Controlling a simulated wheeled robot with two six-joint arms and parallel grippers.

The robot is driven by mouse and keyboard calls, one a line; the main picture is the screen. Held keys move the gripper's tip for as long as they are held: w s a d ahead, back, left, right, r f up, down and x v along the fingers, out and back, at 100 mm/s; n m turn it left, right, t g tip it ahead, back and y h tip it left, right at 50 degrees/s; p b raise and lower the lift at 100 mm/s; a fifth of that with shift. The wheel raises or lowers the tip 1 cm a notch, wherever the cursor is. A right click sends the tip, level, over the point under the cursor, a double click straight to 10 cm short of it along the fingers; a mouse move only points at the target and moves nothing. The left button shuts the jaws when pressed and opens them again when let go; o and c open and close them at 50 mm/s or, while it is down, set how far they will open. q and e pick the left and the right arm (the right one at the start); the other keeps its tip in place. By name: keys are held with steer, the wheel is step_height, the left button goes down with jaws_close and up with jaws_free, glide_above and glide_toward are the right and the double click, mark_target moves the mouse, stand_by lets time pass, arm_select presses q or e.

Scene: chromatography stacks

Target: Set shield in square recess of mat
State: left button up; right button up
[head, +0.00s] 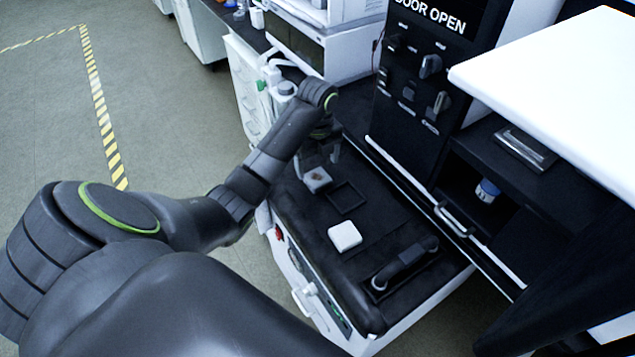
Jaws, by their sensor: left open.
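The black mat (378,215) lies on the bench top. It has an empty square recess (346,197) with a raised dark outline. A white square block with rounded corners (344,236) lies flat on the mat, in front of the recess. A small pale grey square piece (317,180) sits left of the recess, close below my left gripper (325,153). I cannot tell which of these two is the shield. My left gripper is open, partly hidden by its own wrist, above and behind the grey piece; I cannot see contact. My right gripper is out of view.
A black handle-like part (405,262) lies in a slot at the mat's front right. A black cabinet reading "DOOR OPEN" (420,90) stands behind, with an open bay holding a blue-capped jar (487,190). A white panel (560,95) overhangs the right.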

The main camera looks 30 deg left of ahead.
mark_target(317, 177)
arm_select(q)
step_height(317, 177, down, 5)
steer(key=shift+f, duration=0.1)
steer(key=shift+c, duration=0.4)
steer(key=c, duration=1.2)
step_height(317, 177, up, 5)
steer(key=shift+w+a+r, duration=0.1)
step_height(317, 177, up, 4)
steer(key=p, duration=0.3)
steer(key=shift+p, duration=0.3)
steer(key=shift+r+p, duration=0.6)
steer(key=shift+p, duration=0.05)
